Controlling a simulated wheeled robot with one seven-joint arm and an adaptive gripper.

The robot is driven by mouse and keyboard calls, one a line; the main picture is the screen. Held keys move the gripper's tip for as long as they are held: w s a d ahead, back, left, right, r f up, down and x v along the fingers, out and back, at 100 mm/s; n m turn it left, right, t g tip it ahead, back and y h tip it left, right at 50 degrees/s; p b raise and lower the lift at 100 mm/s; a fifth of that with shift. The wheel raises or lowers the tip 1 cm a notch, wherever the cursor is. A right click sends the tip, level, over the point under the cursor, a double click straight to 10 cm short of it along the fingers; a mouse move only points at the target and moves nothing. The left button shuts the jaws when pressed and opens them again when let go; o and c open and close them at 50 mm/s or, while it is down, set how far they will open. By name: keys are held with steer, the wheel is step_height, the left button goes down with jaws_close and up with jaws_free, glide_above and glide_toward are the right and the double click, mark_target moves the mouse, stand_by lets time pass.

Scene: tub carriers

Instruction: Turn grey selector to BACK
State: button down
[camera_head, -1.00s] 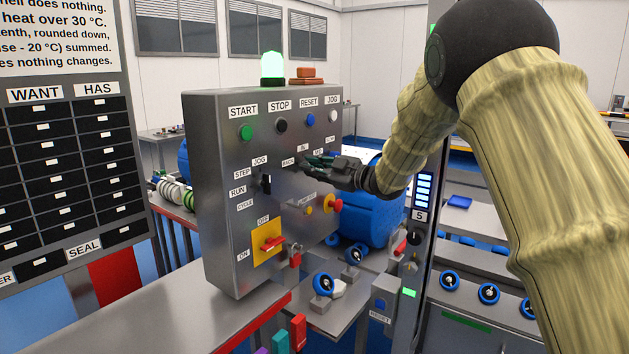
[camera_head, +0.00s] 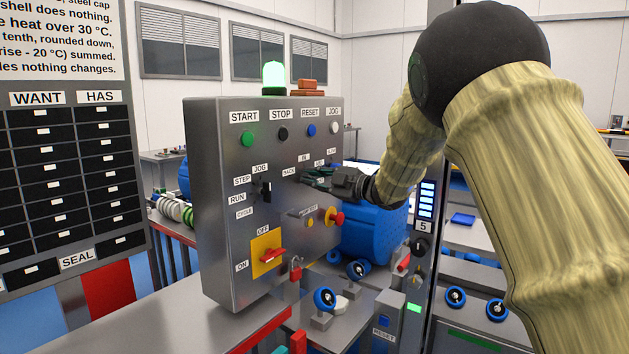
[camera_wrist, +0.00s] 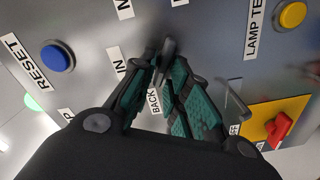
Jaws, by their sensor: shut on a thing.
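The grey selector (camera_wrist: 168,48) shows in the wrist view as a narrow grey handle at my fingertips, on the grey panel. My gripper (camera_wrist: 160,72) is shut on it, with its green-padded fingers on either side. The BACK label (camera_wrist: 153,101) shows between the fingers and the IN label (camera_wrist: 120,69) lies to their left. In the head view my gripper (camera_head: 312,180) is at the panel face, just right of the BACK label (camera_head: 289,172), and hides the selector. I cannot tell which label the selector points to.
A black selector (camera_head: 266,188) with STEP, JOG, RUN and CYCLE labels is left of my gripper. The blue reset button (camera_wrist: 57,57), yellow lamp-test button (camera_wrist: 292,14) and red switch (camera_wrist: 279,128) are around it.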

steer(key=shift+f, duration=0.1)
steer(key=c, duration=1.6)
jaws_free()
steer(key=shift+o, duration=0.2)
steer(key=v, duration=1.2)
steer(key=shift+d, duration=0.1)
